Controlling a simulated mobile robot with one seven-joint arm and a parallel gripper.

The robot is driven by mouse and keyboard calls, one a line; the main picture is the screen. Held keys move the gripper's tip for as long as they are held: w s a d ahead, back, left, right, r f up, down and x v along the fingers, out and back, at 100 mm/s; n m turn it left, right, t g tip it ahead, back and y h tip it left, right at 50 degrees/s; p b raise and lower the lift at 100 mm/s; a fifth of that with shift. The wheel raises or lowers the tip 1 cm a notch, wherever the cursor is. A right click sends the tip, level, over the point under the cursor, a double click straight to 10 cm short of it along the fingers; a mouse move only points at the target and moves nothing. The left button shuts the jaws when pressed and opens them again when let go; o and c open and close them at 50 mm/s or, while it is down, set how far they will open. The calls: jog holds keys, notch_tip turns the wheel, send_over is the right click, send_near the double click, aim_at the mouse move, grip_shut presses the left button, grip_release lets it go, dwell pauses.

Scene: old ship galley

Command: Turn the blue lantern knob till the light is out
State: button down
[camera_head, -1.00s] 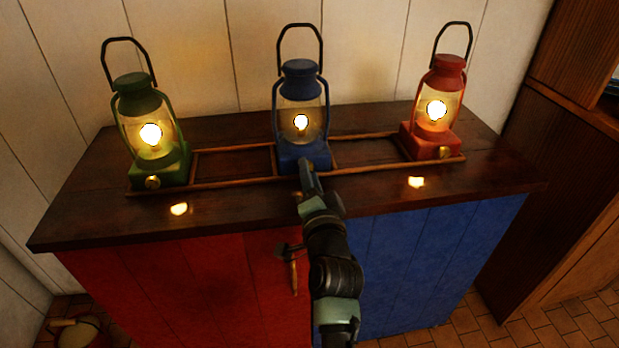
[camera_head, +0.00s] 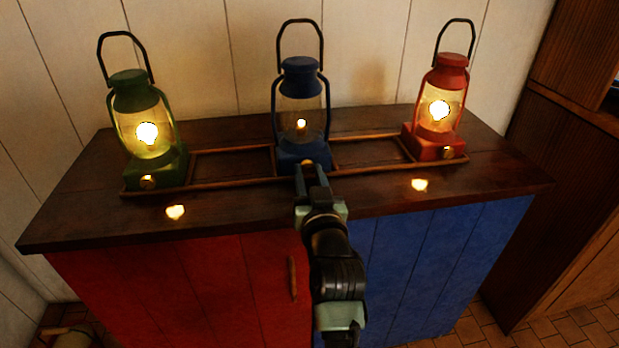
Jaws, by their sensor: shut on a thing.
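The blue lantern (camera_head: 301,110) stands in the middle of the cabinet top. Its flame is small and dim but still lit. Its brass knob (camera_head: 307,162) sits low on the front of its base, partly hidden by my gripper. My gripper (camera_head: 308,168) reaches in from the front and is shut on the knob, its two fingers either side of it. The green lantern (camera_head: 145,120) stands at the left and the red lantern (camera_head: 440,105) at the right. Both burn brightly, each with a brass knob on its base.
A low wooden rail frame (camera_head: 235,151) runs around the lantern bases on the dark cabinet top (camera_head: 90,205). The cabinet front has a red door (camera_head: 180,290) with a handle and a blue door (camera_head: 430,260). The front strip of the top is clear on both sides.

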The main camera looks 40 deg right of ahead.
jog(key=n+b, duration=0.1)
jog(key=n, duration=0.3)
jog(key=shift+n, duration=0.3)
jog(key=n, duration=0.3)
jog(key=shift+n, duration=0.3)
jog(key=n+b, duration=0.1)
jog(key=n, duration=0.3)
jog(key=shift+n, duration=2.2)
jog(key=shift+a, duration=0.1)
jog(key=c, duration=0.6)
grip_release()
jog(key=shift+f, duration=0.15)
